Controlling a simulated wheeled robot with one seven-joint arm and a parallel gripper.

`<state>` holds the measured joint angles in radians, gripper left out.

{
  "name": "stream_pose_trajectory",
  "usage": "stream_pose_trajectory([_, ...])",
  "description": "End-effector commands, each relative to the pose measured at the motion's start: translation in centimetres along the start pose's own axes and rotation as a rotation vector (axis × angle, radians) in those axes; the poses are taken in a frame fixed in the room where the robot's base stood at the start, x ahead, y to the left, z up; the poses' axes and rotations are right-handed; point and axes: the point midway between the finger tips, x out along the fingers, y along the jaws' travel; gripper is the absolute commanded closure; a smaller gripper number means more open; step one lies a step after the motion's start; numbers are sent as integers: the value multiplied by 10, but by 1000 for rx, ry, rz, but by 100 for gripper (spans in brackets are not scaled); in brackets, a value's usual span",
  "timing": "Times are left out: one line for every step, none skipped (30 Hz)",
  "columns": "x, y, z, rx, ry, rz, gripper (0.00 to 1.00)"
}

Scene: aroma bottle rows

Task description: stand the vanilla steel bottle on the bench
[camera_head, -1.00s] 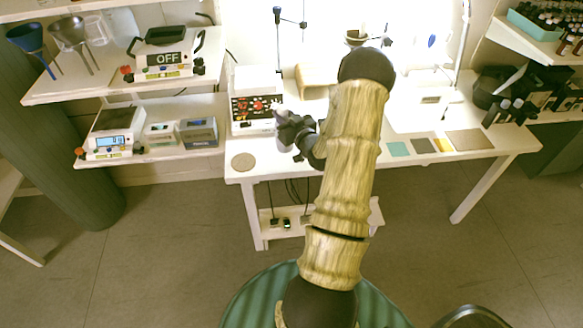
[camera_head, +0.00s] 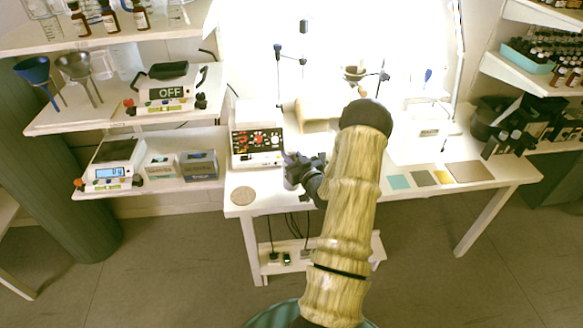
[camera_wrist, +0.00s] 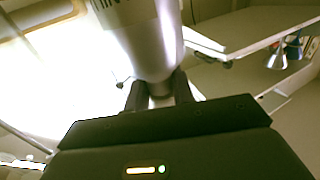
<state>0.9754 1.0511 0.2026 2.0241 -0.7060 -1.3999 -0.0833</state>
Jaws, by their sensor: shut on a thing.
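In the head view the bottle is mostly hidden by the gripper. I cannot tell whether it touches the bench.
A round tan disc (camera_head: 243,196) lies at the bench's front left corner. Coloured squares (camera_head: 399,182) lie to the right. Shelves with scales (camera_head: 112,165) are at the left.

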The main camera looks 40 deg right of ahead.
Motion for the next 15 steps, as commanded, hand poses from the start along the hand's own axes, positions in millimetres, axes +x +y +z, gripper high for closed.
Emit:
stream_pose_trajectory([0, 0, 1, -1, 3, 0, 100])
stream_pose_trajectory([0, 0, 1, -2, 4, 0, 100])
stream_pose_trajectory([1, 0, 1, -2, 4, 0, 100])
stream_pose_trajectory([1, 0, 1, -2, 4, 0, 100])
stream_pose_trajectory([1, 0, 1, -2, 4, 0, 100])
stream_pose_trajectory([1, 0, 1, -2, 4, 0, 100])
stream_pose_trajectory([0, 0, 1, -2, 4, 0, 100])
stream_pose_trajectory([0, 0, 1, -2, 4, 0, 100])
stream_pose_trajectory([0, 0, 2, -2, 4, 0, 100])
stream_pose_trajectory([0, 0, 2, -2, 4, 0, 100])
stream_pose_trajectory([0, 0, 4, -1, 3, 0, 100])
stream_pose_trajectory([0, 0, 7, -1, 3, 0, 100])
stream_pose_trajectory([0, 0, 10, 0, 2, 0, 100])
stream_pose_trajectory([0, 0, 14, 0, 2, 0, 100])
stream_pose_trajectory([0, 0, 20, 0, 2, 0, 100])
